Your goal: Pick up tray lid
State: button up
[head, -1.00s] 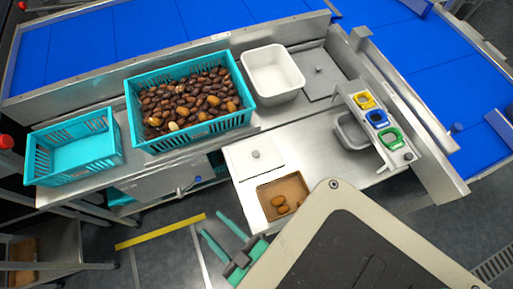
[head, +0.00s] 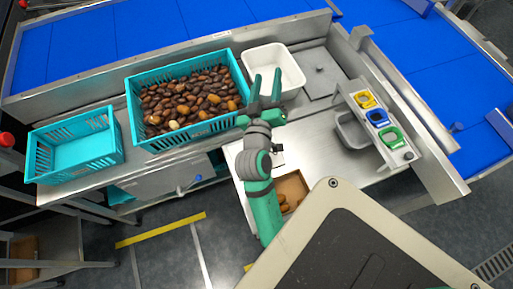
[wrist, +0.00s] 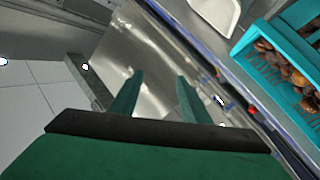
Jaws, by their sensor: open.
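My gripper (head: 266,86) is open and empty in the head view, its fingers pointing up the picture in front of the white bin. It also shows open in the wrist view (wrist: 158,78), with bare steel between and beyond the fingers.
A teal crate full of dates (head: 133,101) stands left of my gripper, with an empty teal crate (head: 40,170) further left. The white bin (head: 292,74) is close to the fingertips. A steel panel with a knob (head: 319,69) and a rack with coloured frames (head: 407,157) lie right.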

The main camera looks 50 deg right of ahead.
jog(key=s+d+r+m+g+h, duration=0.1)
jog(key=s+d+r+m+g, duration=0.3)
jog(key=s+d+m+g, duration=0.4)
jog(key=s+d+f+m+g+y, duration=0.2)
jog(key=s+f+m+g+y, duration=0.3)
jog(key=s+m, duration=0.15)
jog(key=w+a+f+m+t+y, duration=0.1)
jog(key=w+a+f+y, duration=0.1)
jog(key=a+f+y, duration=0.2)
jog(key=w+a+f+m+t+y, duration=0.1)
jog(key=w+a+f+y, duration=0.2)
jog(key=a, duration=0.6)
jog(key=w+a+f+m+t+y, duration=0.2)
jog(key=w+a+f+y, duration=0.1)
jog(key=a+f+y, duration=0.3)
jog(key=shift+w+a+f, duration=0.15)
jog(key=shift+a+f, duration=0.05)
jog(key=shift+a, duration=0.2)
jog(key=shift+w+a+f, duration=0.1)
jog(key=shift+a+f, duration=0.05)
jog(key=shift+a, duration=0.25)
jog(key=shift+w+f, duration=0.2)
jog(key=shift+f, duration=1.4)
jog(key=shift+w+f, duration=0.15)
jog(key=shift+f, duration=1.4)
